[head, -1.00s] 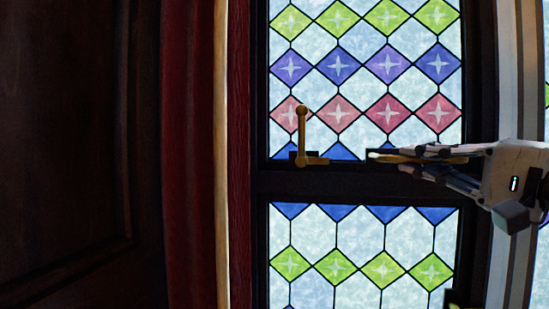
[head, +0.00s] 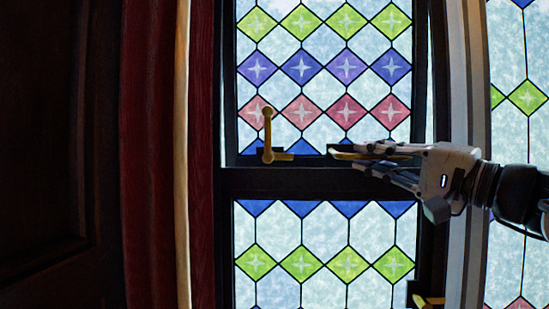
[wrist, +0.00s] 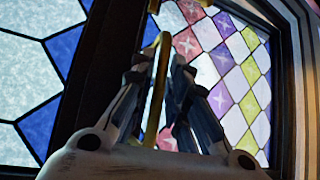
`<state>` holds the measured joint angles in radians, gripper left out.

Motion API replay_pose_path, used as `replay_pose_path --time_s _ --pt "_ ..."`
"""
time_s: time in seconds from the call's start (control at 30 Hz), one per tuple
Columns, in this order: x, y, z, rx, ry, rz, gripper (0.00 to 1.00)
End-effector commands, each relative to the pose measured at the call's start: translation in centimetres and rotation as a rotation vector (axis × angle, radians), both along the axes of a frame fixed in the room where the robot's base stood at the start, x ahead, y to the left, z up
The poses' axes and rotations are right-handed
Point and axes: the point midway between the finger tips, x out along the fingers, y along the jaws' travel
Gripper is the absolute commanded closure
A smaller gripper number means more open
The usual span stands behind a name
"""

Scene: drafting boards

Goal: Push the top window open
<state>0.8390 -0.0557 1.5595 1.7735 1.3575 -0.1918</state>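The top window (head: 325,75) is a stained-glass pane with green, purple and red diamonds in a dark frame. A thin bright gap shows along its right edge in the head view, so it stands slightly ajar. One brass handle (head: 267,135) is at its lower left. My gripper (head: 350,155) is at its lower right corner, its fingers on either side of another brass handle. In the wrist view, that right brass handle (wrist: 157,90) runs between the close-set fingers (wrist: 161,62); the contact itself is partly hidden.
The lower window (head: 325,250) sits below a dark crossbar (head: 310,184), with a brass latch (head: 430,301) at its right. A red curtain (head: 150,150) and dark panelling are at left. A pale post (head: 468,240) stands right, behind my arm.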

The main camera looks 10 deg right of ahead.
Motion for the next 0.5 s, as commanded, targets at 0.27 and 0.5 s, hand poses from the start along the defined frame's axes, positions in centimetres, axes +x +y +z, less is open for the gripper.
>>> replay_pose_path --time_s 0.27,0.5 --pt "-0.03 0.02 0.01 0.000 0.000 0.001 0.70" --pt "-0.19 -0.09 -0.03 0.000 0.000 0.000 0.70"
